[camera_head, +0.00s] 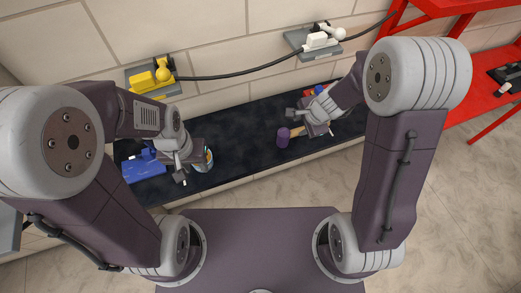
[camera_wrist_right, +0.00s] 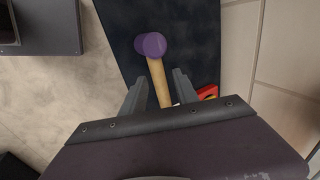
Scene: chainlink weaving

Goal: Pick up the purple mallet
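The purple mallet (camera_head: 283,137) lies on the dark worktop, with its pale wooden handle pointing right, toward my right gripper. In the right wrist view its purple head (camera_wrist_right: 150,45) is beyond the fingertips, and its handle runs back between the fingers. My right gripper (camera_head: 298,120) is open; its two fingers (camera_wrist_right: 157,92) show on either side of the handle, apart from it. The handle's end is hidden behind the gripper body. My left gripper (camera_head: 181,170) hangs over the left part of the worktop, away from the mallet; its finger gap is too small to judge.
A blue object (camera_head: 145,168) and a can (camera_head: 208,160) are near my left gripper. Red and yellow items (camera_wrist_right: 207,92) lie beside the mallet's handle. A yellow device (camera_head: 152,77) and a white one (camera_head: 318,40) are wall-mounted, joined by a black cable. The worktop's middle is clear.

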